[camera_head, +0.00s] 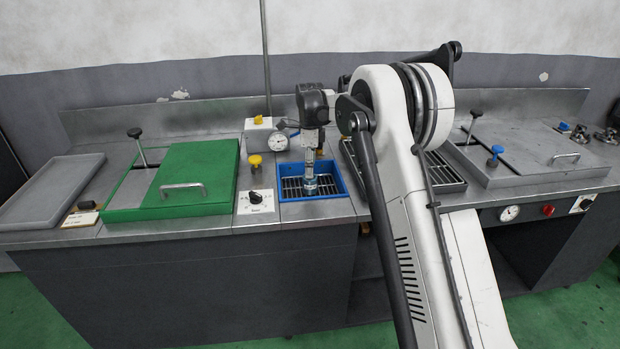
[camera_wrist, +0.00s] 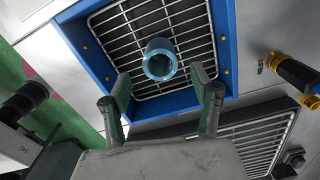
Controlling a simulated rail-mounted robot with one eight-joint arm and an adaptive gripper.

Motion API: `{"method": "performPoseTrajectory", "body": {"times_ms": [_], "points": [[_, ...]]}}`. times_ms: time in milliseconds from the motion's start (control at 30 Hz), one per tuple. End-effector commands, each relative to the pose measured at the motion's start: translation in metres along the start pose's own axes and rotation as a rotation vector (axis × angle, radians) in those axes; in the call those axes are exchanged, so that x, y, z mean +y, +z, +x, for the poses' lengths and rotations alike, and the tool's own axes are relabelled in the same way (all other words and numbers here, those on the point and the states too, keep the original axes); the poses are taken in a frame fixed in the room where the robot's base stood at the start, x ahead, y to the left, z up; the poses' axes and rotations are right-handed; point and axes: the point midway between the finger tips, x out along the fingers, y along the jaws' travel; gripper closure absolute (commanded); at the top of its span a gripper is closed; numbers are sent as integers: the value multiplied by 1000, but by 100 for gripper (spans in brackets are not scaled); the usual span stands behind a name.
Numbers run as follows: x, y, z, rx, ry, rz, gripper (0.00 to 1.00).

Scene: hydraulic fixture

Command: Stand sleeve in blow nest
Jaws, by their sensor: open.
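A light blue, ring-shaped sleeve (camera_wrist: 160,58) stands on the wire grid of a blue-rimmed basin (camera_wrist: 228,45), its open end facing the wrist camera. In the head view the sleeve (camera_head: 309,186) shows low in the basin (camera_head: 313,196), below my gripper (camera_head: 311,172). In the wrist view my gripper (camera_wrist: 163,93) is open, with its two fingers apart. The sleeve lies beyond the fingertips, between their lines, and looks clear of both. I cannot tell which part is the blow nest.
A green lidded tank (camera_head: 210,160) is left of the basin. A knob panel (camera_head: 255,201), a yellow button (camera_head: 255,161) and a gauge (camera_head: 278,141) are close by. A dark grated tray (camera_head: 450,181) is to the right, partly behind my arm.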

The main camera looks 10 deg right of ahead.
Motion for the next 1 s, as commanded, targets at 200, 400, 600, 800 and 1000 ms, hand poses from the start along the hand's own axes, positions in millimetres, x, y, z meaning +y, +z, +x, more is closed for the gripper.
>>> {"method": "performPoseTrajectory", "body": {"times_ms": [200,400,600,800,1000], "points": [[0,0,-32,0,0,0,40],[2,-1,-47,-1,-4,-12,40],[27,-8,-84,-10,-45,-136,40],[72,-20,-132,-13,-114,-340,40],[122,-35,-170,-2,-185,-542,40]]}}
